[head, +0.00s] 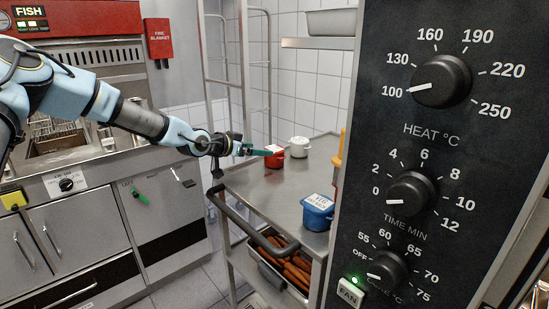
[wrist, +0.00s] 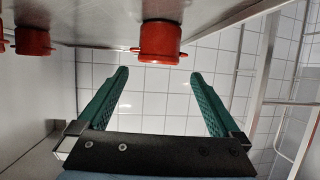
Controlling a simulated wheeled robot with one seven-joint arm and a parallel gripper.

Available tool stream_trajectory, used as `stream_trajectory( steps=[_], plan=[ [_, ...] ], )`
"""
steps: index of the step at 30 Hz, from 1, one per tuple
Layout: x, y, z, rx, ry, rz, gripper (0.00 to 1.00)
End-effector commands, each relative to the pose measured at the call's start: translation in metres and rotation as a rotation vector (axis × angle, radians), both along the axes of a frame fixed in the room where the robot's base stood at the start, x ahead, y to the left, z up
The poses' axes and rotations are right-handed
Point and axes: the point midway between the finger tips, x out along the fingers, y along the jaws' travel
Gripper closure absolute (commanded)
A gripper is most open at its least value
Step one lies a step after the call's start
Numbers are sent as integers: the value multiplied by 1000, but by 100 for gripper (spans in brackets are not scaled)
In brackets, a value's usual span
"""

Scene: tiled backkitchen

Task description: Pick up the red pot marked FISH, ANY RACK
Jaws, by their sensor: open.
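In the wrist view, the open fingers (wrist: 159,76) are empty. A red pot (wrist: 160,42) shows just beyond the fingertips, roughly centred across the gap. Whether the fingertips touch it, I cannot tell.
A white pot (head: 300,147) stands behind and right of the red one. A blue pot (head: 318,212) with a label stands nearer. The control panel (head: 440,200) hides the trolley's right side. A metal upright rack (head: 243,75) stands behind. More red things (wrist: 33,42) show at the wrist view's left.

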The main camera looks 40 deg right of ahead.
Motion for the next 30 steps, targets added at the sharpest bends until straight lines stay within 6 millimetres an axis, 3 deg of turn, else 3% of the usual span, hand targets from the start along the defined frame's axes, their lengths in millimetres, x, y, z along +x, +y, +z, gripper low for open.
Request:
stream_trajectory(
  steps=[4,13,21,30],
  plan=[
    [0,-23,-8,3,1,-1,0],
    [0,-45,-16,5,2,-1,0],
    [1,-78,-29,6,2,1,0],
    [1,-85,-34,6,1,0,0]
  ],
)
